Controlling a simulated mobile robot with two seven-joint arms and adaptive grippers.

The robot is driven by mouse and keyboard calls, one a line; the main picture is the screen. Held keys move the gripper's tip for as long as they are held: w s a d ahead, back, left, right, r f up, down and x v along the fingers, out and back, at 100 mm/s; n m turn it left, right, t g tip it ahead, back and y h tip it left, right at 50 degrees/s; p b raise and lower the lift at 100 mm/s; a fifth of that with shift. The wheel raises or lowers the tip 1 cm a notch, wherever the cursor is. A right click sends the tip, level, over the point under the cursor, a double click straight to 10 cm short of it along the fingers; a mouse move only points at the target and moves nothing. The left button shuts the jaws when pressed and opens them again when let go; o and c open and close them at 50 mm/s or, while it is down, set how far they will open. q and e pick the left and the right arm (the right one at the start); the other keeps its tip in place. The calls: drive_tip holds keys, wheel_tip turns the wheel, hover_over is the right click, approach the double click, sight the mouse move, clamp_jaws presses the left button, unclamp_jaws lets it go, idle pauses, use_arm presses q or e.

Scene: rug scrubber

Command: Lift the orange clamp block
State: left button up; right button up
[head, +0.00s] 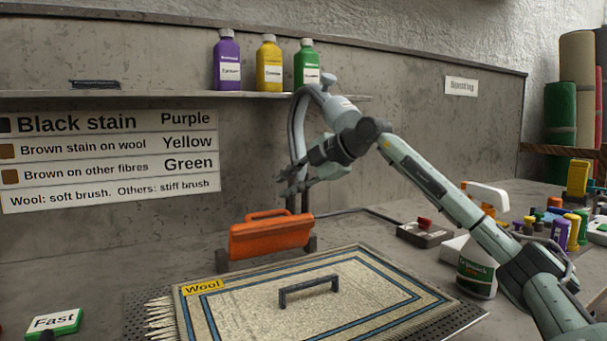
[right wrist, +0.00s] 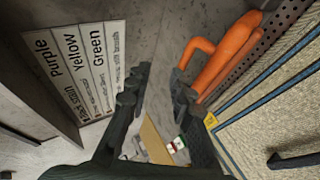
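The orange clamp block (head: 270,240) has a handle along its top and stands at the back edge of the rug board, between dark end brackets. It also shows in the right wrist view (right wrist: 228,58), at upper right. My right gripper (head: 284,186) is above the block and slightly to its right in the head view, apart from it. Its two fingers (right wrist: 158,85) are spread with nothing held between them, and the block lies outside the gap to the right.
The rug (head: 320,285) with a Wool label and a dark handle lies in front. A green Fast block (head: 55,322) is at lower left. Bottles (head: 269,65) line the shelf above.

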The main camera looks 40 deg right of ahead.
drive_tip(key=v, duration=1.1)
drive_tip(key=shift+r, duration=0.2)
drive_tip(key=shift+s, duration=0.15)
